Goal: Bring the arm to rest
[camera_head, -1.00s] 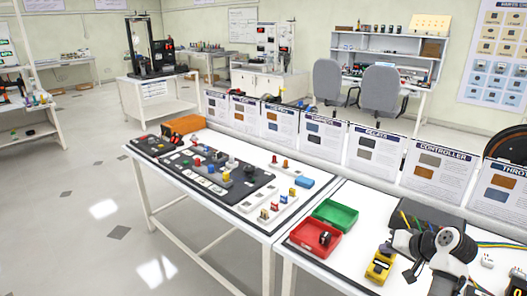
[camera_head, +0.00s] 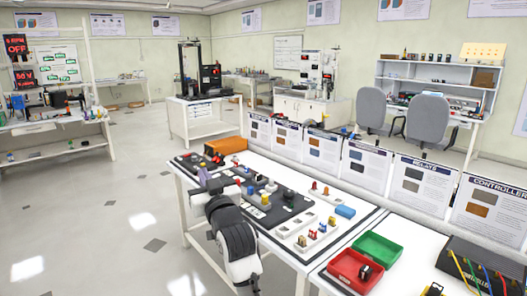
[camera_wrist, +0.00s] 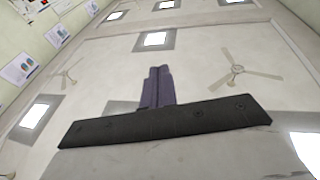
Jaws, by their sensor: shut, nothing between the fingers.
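My arm stands in the lower middle of the head view, in front of the near edge of the left table (camera_head: 178,198). My gripper (camera_head: 203,178) is at its upper end, small in that view and overlapping the table's left part. In the wrist view my gripper (camera_wrist: 158,72) shows as two purple fingers pressed together, with nothing between them. Behind the fingers is the ceiling (camera_wrist: 205,45), so the wrist camera looks upward.
The table holds a dark board (camera_head: 270,213) with several small parts and an orange box (camera_head: 230,146). A red tray (camera_head: 346,272) and a green tray (camera_head: 378,247) stand to the right. Upright info cards line the back. Floor (camera_head: 90,220) at left is clear.

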